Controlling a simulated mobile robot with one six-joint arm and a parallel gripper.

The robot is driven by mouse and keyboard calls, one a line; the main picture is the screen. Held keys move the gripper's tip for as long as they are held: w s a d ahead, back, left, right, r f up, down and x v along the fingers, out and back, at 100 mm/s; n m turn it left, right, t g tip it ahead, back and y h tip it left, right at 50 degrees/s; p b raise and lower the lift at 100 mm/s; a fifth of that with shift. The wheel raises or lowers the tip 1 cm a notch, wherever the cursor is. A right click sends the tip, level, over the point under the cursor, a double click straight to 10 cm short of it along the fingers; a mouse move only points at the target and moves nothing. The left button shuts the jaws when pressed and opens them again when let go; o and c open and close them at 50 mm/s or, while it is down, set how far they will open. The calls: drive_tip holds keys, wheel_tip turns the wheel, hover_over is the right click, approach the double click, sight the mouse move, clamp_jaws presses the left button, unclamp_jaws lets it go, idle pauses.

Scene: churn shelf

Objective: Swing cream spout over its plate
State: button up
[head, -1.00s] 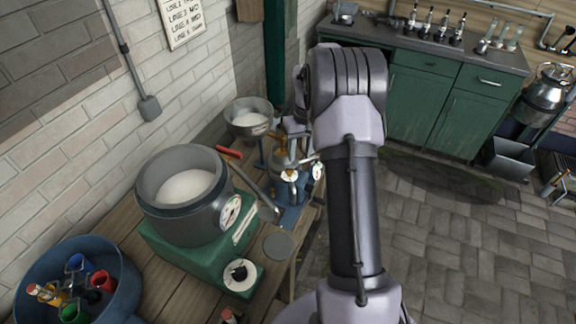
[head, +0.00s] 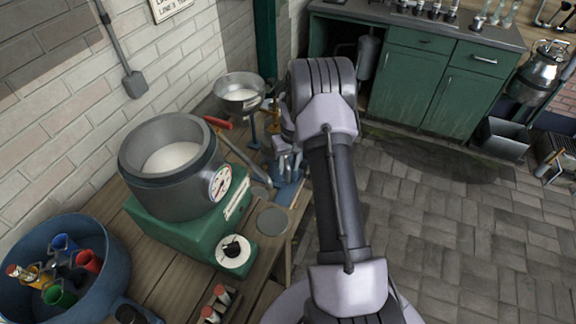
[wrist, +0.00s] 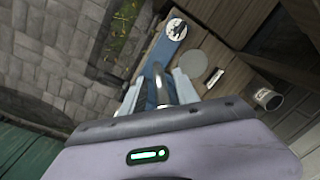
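A grey metal pipe (head: 244,158) with a red handle at its upper end slants down toward a flat grey round plate (head: 272,221) on the wooden bench. I cannot tell for sure that this pipe is the cream spout. My gripper (head: 288,166) is low over a blue stand behind the plate, partly hidden by my arm. In the wrist view my gripper (wrist: 158,92) has its fingers apart, with a curved shiny metal tube (wrist: 158,82) between them. Contact is unclear. The plate (wrist: 193,67) lies to the right of the tube, apart from it.
A large grey pot (head: 170,165) of white liquid stands on a green base with a dial. Behind is a metal bowl (head: 239,93). A blue tub (head: 112,265) of coloured containers is at lower left.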

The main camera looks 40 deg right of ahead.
clamp_jaws()
idle(1.2)
